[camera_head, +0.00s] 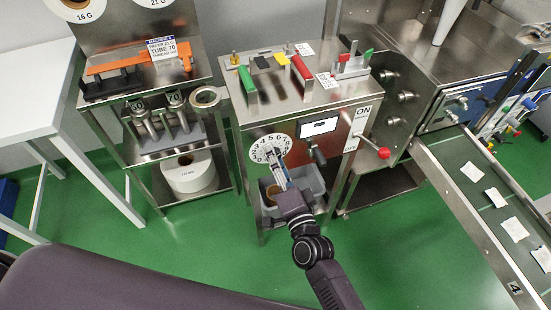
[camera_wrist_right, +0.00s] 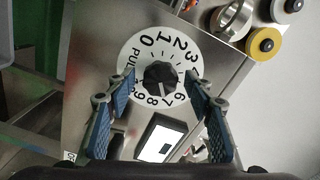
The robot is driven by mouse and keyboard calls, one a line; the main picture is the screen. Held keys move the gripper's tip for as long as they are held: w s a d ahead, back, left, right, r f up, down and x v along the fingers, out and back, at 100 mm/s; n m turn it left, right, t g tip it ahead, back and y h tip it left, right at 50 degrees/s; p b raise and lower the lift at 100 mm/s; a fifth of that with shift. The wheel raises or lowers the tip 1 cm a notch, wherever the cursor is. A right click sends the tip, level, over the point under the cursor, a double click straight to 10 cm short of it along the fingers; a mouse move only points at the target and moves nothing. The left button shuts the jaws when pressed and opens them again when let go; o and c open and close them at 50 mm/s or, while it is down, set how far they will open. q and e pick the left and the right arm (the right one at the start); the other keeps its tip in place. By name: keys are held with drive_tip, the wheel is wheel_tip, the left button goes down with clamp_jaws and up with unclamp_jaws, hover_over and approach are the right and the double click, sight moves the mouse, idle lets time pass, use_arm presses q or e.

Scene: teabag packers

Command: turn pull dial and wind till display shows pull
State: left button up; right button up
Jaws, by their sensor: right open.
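The pull dial (camera_head: 264,146) is a round white plate with numbers on the front of the steel machine. My right gripper (camera_head: 276,163) is in front of the dial. Its fingers are open, one on each side of the knob, apart from it. The display (camera_head: 318,127) is right of the dial, with a small white screen; its text is too small to read. A dark handle (camera_head: 317,154) sticks out below the display. My left gripper is not in view.
A red-knobbed lever (camera_head: 384,153) projects beside an ON/OFF plate (camera_head: 358,128) to the right. A grey bin (camera_head: 307,181) sits below the dial. A conveyor (camera_head: 458,175) with teabags runs at far right. A shelf rack (camera_head: 200,202) stands left. Green floor in front is clear.

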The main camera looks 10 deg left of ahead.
drive_tip(key=v, duration=1.2)
